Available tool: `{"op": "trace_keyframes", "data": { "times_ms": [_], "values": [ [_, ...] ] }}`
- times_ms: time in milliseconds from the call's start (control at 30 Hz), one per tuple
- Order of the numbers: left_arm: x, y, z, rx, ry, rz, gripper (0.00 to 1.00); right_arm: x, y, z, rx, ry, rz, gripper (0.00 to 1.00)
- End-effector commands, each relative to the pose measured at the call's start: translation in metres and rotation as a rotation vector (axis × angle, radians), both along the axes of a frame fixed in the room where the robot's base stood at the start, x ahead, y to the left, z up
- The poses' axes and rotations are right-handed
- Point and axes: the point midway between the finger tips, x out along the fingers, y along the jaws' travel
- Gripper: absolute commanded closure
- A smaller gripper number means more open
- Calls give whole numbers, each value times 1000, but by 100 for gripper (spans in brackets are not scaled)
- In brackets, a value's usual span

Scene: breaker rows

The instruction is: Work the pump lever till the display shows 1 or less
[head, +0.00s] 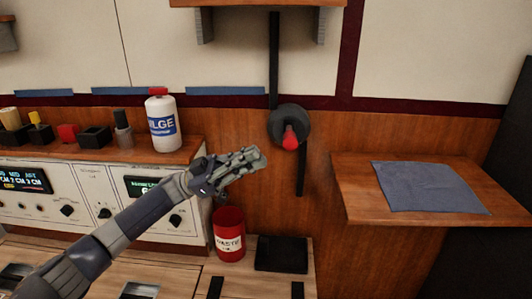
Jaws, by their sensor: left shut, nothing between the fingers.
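The pump lever appears to be the red-handled part (291,138) on a round dark hub (288,121) on the wooden wall. Its red end points toward me and slightly down. A small display with green text (140,183) is on the white panel at left. My forearm partly covers it, and its number is too small to read surely. My left gripper (258,158) is shut and empty, left of and slightly below the red handle, apart from it in the picture. My right gripper is not in view.
A white bottle (163,127) stands on the panel's top ledge. A red can (229,232) and a black tray (282,254) are below my gripper. A wooden shelf (352,202) with a blue cloth (428,188) juts out at right. Another shelf (262,3) overhangs the lever.

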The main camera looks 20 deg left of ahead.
Motion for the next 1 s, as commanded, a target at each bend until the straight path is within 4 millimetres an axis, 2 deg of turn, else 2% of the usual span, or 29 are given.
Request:
{"op": "trace_keyframes", "data": {
  "times_ms": [100, 333, 1000],
  "values": [
    [-3, 22, -13, -1, 1, 2, 100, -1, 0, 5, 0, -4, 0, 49],
    [-7, 45, -25, -2, -2, 0, 100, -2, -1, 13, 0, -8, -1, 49],
    [-8, 48, -26, -3, -5, -1, 100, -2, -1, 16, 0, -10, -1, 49]
  ]
}}
